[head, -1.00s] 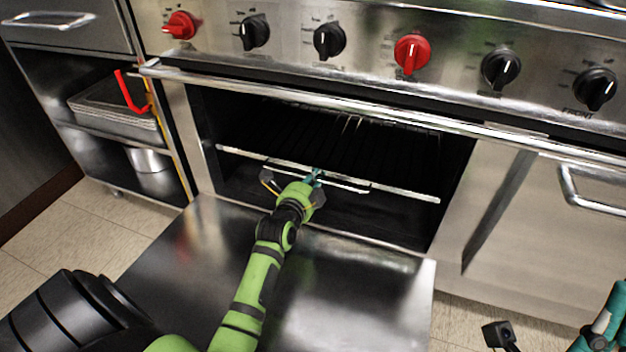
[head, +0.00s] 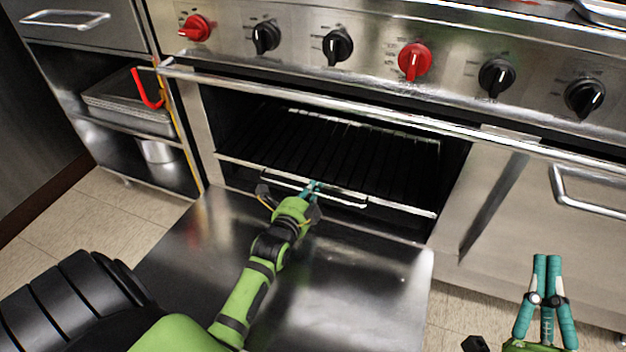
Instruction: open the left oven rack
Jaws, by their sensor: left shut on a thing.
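The oven rack (head: 352,148) is a dark wire shelf inside the open left oven, with a bright front bar and a small handle bar at its front middle. The oven door (head: 330,285) is folded down flat in front. My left gripper (head: 312,188), at the end of the green arm, is shut on the rack's front handle at the oven mouth. Its fingertips partly hide the handle. My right gripper (head: 547,262) is at the lower right, in front of the right cabinet door, with its teal fingers close together and nothing visible between them.
A control panel with red and black knobs (head: 414,62) runs above the oven. At the left, an open shelf holds trays (head: 130,105) and a metal pot (head: 155,151). A door handle (head: 590,192) sticks out at the right.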

